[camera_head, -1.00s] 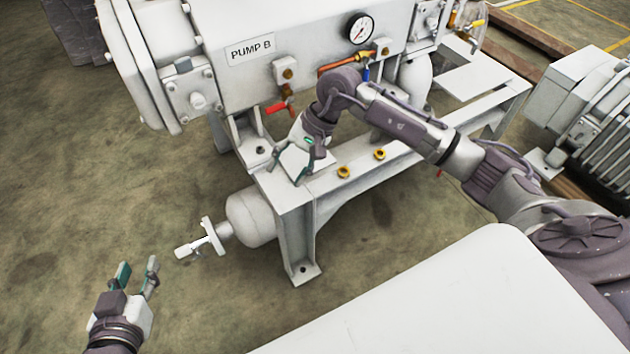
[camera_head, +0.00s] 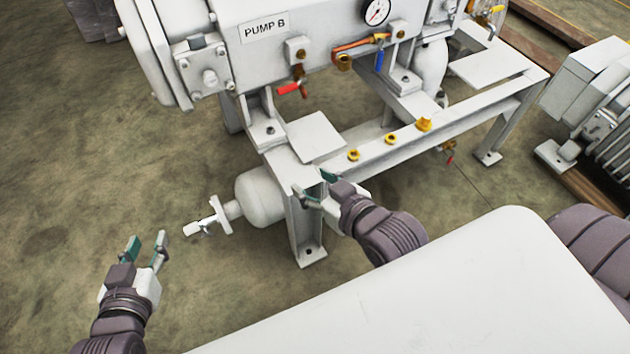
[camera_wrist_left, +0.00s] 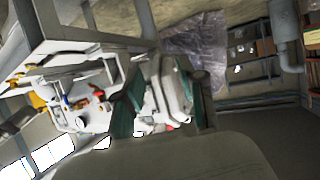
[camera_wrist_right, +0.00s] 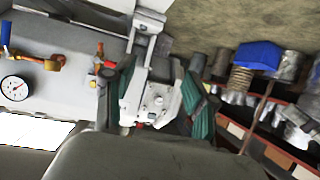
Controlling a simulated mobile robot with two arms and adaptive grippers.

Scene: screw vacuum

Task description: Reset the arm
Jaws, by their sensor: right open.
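My right gripper (camera_head: 312,184) is open and empty in the head view, in front of the near corner of the pump's grey frame (camera_head: 460,130). Its forearm is folded in close behind the white surface at the bottom; whether its fingers touch the frame I cannot tell. In the right wrist view its green finger pads (camera_wrist_right: 155,100) are apart, with machine parts beyond them. My left gripper (camera_head: 146,240) is open and empty over the floor at lower left. In the left wrist view its fingers (camera_wrist_left: 160,90) are also apart.
The machine labelled PUMP B (camera_head: 265,30) stands behind, with a red-handled valve (camera_head: 290,88) and a gauge (camera_head: 376,11). Several brass fittings (camera_head: 391,138) sit on the frame's beam. A white cylinder (camera_head: 260,196) lies below it. The floor at left (camera_head: 80,170) is clear.

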